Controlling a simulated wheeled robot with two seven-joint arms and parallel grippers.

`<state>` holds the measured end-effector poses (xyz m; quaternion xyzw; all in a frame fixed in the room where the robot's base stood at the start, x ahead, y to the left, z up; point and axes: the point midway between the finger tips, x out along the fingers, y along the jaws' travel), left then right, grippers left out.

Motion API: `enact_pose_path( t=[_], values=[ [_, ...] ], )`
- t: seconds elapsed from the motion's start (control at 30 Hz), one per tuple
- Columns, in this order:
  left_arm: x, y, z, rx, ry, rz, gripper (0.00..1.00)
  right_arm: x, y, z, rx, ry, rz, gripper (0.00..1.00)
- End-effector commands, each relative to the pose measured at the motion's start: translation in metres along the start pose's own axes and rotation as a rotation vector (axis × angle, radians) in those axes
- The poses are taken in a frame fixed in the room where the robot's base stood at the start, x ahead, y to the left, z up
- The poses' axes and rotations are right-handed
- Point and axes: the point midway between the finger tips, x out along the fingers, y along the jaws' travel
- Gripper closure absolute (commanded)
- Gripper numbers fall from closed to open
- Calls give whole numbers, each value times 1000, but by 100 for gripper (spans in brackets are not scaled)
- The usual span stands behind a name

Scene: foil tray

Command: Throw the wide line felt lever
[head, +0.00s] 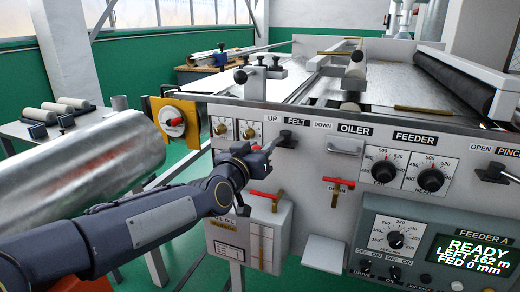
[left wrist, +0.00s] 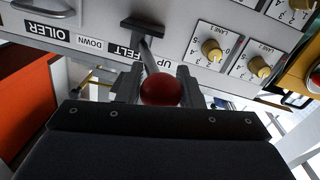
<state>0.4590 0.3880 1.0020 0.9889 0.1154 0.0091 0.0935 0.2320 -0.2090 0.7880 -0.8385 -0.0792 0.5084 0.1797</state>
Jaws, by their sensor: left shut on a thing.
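The felt lever (head: 288,138) sits on the front panel between the UP and DOWN labels. Its black mount also shows in the left wrist view (left wrist: 143,27). A thin shaft runs from it to a round red knob (left wrist: 160,90). My left gripper (head: 254,152) reaches the panel just left of and below the mount. In the left wrist view its fingers (left wrist: 157,88) are on both sides of the red knob and shut on it. I cannot tell the lever's exact position. My right gripper is not in view.
Two brass-knobbed dials (head: 249,131) lie left of the lever, and a grey oiler handle (head: 345,146) to its right. A red T-handle (head: 266,195) is below my gripper. A large foil roll (head: 95,170) stands at left. The feeder display (head: 470,255) reads READY.

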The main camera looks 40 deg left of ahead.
Motion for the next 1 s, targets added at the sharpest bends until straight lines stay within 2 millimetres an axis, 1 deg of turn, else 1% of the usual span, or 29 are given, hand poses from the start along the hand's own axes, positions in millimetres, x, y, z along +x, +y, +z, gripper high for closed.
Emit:
enact_pose_path(
  t=[0.03, 0.77, 0.8, 0.93, 1.0],
  values=[
    [1, -12, -7, -6, 20, -28, 100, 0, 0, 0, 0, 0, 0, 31],
    [1, -12, -7, -6, 20, -28, 100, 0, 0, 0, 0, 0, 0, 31],
    [1, -12, -7, -6, 20, -28, 66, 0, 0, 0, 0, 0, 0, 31],
    [1, -12, -7, -6, 19, -27, 48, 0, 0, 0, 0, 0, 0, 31],
    [1, -11, -6, -5, 18, -26, 47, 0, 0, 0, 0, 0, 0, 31]
  ],
)
